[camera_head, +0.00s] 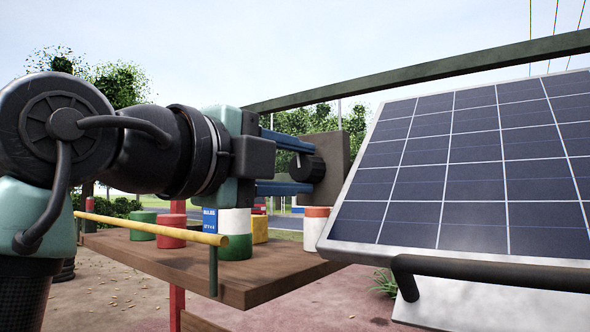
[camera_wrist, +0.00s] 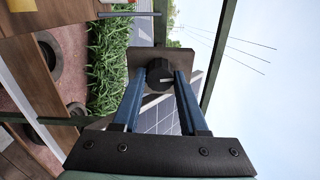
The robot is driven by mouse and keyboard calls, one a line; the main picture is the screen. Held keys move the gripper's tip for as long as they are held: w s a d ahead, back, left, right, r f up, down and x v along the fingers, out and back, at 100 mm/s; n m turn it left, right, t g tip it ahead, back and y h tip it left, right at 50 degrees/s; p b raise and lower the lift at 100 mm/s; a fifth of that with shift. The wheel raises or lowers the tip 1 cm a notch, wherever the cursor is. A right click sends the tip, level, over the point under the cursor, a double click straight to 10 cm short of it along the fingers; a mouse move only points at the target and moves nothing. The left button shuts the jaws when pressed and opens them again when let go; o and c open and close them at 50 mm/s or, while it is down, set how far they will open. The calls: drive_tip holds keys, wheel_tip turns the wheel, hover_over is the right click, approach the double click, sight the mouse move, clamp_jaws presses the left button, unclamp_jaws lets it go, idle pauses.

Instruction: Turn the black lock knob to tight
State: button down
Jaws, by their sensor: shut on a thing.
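The black lock knob (camera_head: 307,167) sits on a brown square plate (camera_head: 333,160), left of the solar panel in the head view. It also shows in the wrist view (camera_wrist: 159,74), round and ridged, in front of the same plate. My gripper (camera_head: 300,166) has two blue fingers that reach the knob from the left. In the wrist view my gripper (camera_wrist: 160,76) has one finger on each side of the knob, shut on it. The fingers cover parts of the knob's sides. I cannot make out any mark showing how far the knob is turned.
A tilted solar panel (camera_head: 470,170) with a black tube (camera_head: 480,272) along its lower edge fills the right. A wooden shelf (camera_head: 190,268) below my arm holds several coloured cans, with a yellow rail (camera_head: 150,226) at its front. A green beam (camera_head: 430,70) crosses above.

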drive_tip(key=shift+m, duration=0.6)
drive_tip(key=shift+c, duration=2.2)
unclamp_jaws()
drive_tip(key=shift+s, duration=0.1)
